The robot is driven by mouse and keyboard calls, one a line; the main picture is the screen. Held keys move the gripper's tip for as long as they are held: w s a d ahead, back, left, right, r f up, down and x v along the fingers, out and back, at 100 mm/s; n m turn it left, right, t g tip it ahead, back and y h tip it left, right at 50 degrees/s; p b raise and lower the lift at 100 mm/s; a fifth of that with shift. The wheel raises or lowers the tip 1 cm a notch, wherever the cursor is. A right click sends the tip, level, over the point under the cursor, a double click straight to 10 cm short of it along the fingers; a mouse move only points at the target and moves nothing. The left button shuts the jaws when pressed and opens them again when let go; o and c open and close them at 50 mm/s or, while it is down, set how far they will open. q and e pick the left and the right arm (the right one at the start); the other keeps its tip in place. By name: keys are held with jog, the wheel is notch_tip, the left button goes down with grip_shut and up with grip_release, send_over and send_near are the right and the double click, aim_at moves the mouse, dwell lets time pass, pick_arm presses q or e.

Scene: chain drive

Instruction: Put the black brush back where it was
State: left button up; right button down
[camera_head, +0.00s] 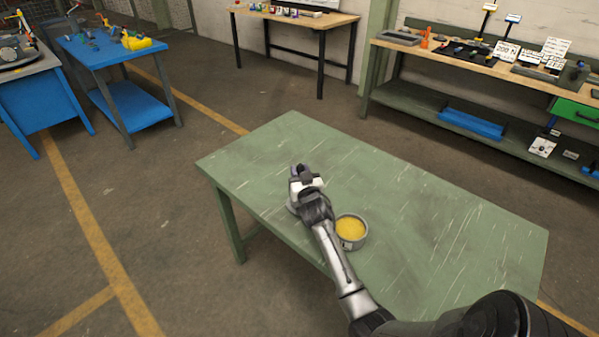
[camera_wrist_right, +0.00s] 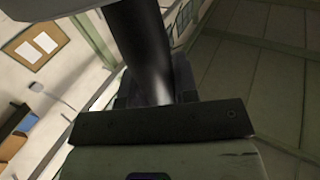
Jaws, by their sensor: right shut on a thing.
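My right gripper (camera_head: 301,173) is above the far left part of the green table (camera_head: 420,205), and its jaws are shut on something. The right wrist view shows a dark, smooth shaft (camera_wrist_right: 147,50) running down to a dark bar (camera_wrist_right: 165,122); this looks like the black brush, though its full shape is hidden. In the head view the gripper and wrist cover most of what is held. A grey tin with yellow contents (camera_head: 351,229) stands on the table, just right of my forearm. My left gripper is not in view.
A grey round edge (camera_head: 292,208) shows partly behind my wrist on the table. The right half of the table is clear. A blue workbench (camera_head: 105,50) stands at the back left, and a loaded workbench (camera_head: 480,58) at the back right.

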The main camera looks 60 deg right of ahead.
jog(key=shift+f, duration=0.1)
jog(key=c, duration=1)
grip_release()
jog(key=shift+o, duration=0.6)
jog(key=shift+s+a, duration=0.15)
jog(key=shift+a, duration=0.05)
jog(key=r+p+v, duration=0.1)
jog(key=v, duration=1)
jog(key=shift+s+f+p, duration=0.25)
jog(key=shift+f+p, duration=0.1)
jog(key=shift+f, duration=0.05)
jog(key=shift+a, duration=0.15)
